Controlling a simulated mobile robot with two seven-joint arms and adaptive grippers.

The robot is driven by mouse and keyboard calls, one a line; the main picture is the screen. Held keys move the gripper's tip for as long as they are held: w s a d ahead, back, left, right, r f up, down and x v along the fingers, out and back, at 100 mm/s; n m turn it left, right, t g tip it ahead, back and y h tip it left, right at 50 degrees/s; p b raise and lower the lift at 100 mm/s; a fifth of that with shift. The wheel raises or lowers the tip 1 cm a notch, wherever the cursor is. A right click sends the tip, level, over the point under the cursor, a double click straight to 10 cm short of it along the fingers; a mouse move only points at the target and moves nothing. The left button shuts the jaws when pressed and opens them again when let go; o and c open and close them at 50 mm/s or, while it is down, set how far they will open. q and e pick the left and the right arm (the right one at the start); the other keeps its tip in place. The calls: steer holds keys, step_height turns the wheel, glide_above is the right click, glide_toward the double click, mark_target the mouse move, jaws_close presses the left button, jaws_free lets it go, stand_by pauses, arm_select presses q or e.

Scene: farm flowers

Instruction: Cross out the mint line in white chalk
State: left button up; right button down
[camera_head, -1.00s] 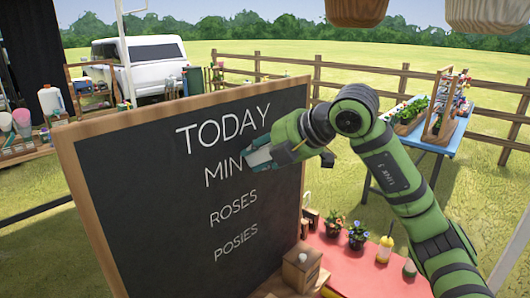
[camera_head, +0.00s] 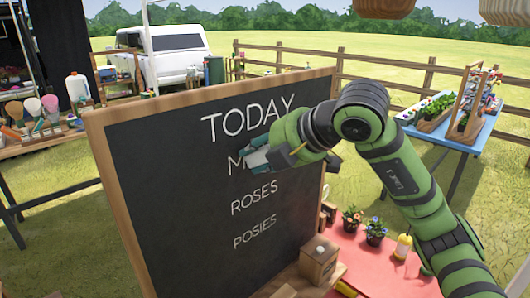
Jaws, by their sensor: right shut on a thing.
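The framed chalkboard (camera_head: 135,195) stands in front of me with white lettering: TODAY (camera_head: 247,118), then the mint line (camera_head: 236,166), ROSES (camera_head: 254,197) and POSIES (camera_head: 254,231). Only the M of the mint line shows clearly; my right gripper covers the rest. My right gripper (camera_head: 254,158) reaches in from the right with its fingers at that line. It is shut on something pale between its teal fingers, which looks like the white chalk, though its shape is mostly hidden. I cannot tell whether it touches the board. No stroke through the word shows. My left gripper is not in view.
A red table (camera_head: 375,262) with potted flowers (camera_head: 375,230), a yellow bottle (camera_head: 402,246) and a wooden box (camera_head: 318,260) stands at the lower right. A blue table (camera_head: 460,140) holds planters. A cluttered bench (camera_head: 40,140) is at the left.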

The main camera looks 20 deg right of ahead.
steer(key=shift+a, duration=0.15)
steer(key=shift+s+a, duration=0.35)
steer(key=shift+a, duration=0.6)
steer(key=shift+s+a, duration=0.35)
steer(key=shift+a, duration=0.6)
steer(key=shift+s+a, duration=0.35)
steer(key=shift+a, duration=0.6)
steer(key=shift+s+d, duration=0.1)
steer(key=shift+s+d+b, duration=0.1)
steer(key=shift+s+b, duration=0.2)
steer(key=shift+b, duration=0.05)
steer(key=shift+s+d+b, duration=0.2)
steer(key=shift+s+d, duration=0.1)
steer(key=shift+s, duration=0.5)
steer(key=shift+s+d+b, duration=0.2)
steer(key=shift+s+d, duration=0.1)
steer(key=shift+s, duration=0.5)
steer(key=shift+s+d+b, duration=0.2)
steer(key=shift+s+d, duration=0.1)
steer(key=shift+s, duration=0.5)
